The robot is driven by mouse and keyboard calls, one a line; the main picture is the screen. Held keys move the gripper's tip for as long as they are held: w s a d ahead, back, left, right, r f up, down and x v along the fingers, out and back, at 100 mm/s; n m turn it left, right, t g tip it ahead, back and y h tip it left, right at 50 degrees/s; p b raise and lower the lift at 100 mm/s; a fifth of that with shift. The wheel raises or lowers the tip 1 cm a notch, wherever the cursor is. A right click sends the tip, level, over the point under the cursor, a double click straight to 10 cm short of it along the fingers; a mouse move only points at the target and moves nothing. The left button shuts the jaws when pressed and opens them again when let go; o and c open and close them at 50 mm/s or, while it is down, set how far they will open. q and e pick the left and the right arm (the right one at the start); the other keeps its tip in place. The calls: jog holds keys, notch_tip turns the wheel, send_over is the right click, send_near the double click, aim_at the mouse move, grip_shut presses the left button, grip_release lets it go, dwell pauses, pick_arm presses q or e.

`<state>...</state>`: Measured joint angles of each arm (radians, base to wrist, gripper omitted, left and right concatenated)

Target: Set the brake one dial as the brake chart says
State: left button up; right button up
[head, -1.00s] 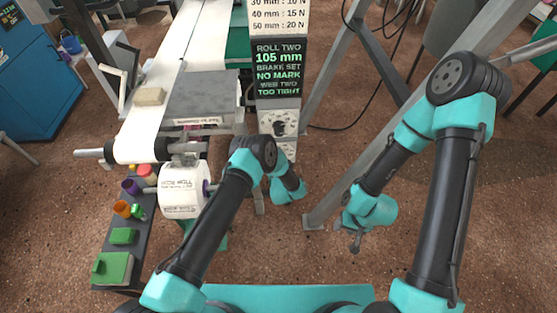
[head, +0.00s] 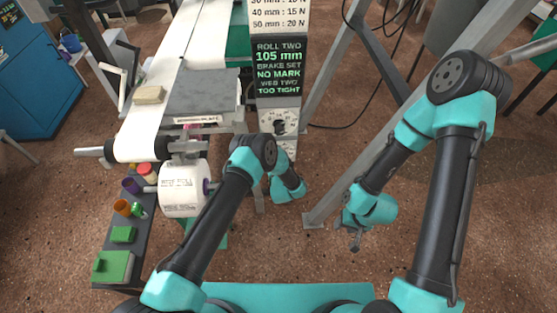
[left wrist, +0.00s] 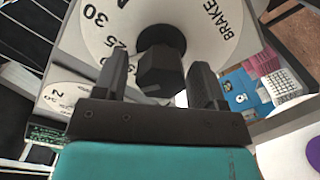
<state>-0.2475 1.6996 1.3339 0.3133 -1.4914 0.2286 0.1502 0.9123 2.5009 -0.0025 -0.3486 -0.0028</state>
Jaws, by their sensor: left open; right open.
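I cannot tell whether the fingers touch the knob. The brake chart (head: 280,14) is cut off at the top; rows 30 mm : 10 N, 40 mm : 15 N and 50 mm : 20 N show. My right gripper (head: 355,240) is open and empty, low over the floor.
A white paper roll (head: 181,190) hangs left of my left arm, below the belt (head: 140,130). A dark shelf (head: 143,245) holds coloured cups and green blocks. A metal strut (head: 345,190) slants nearby.

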pick_arm(q)
jog(key=shift+s, duration=0.1)
jog(key=s+d, duration=0.1)
jog(key=s, duration=1.6)
jog(key=shift+s+d, duration=0.1)
jog(key=a+r+m+g+h, duration=0.3)
jog(key=a+g, duration=0.6)
jog(key=a, duration=0.4)
jog(key=s+a+r+m+g+h, duration=0.1)
jog(key=s+a+r+g, duration=0.2)
jog(key=s, duration=0.6)
jog(key=s+a+r+m+g+h, duration=0.1)
jog(key=s+a+r+m+g, duration=0.1)
jog(key=s+a+r+g, duration=0.2)
jog(key=s+a+g, duration=0.1)
jog(key=s+a, duration=0.2)
jog(key=s, duration=0.2)
jog(key=shift+s+a+r, duration=0.15)
jog(key=shift+s, duration=0.2)
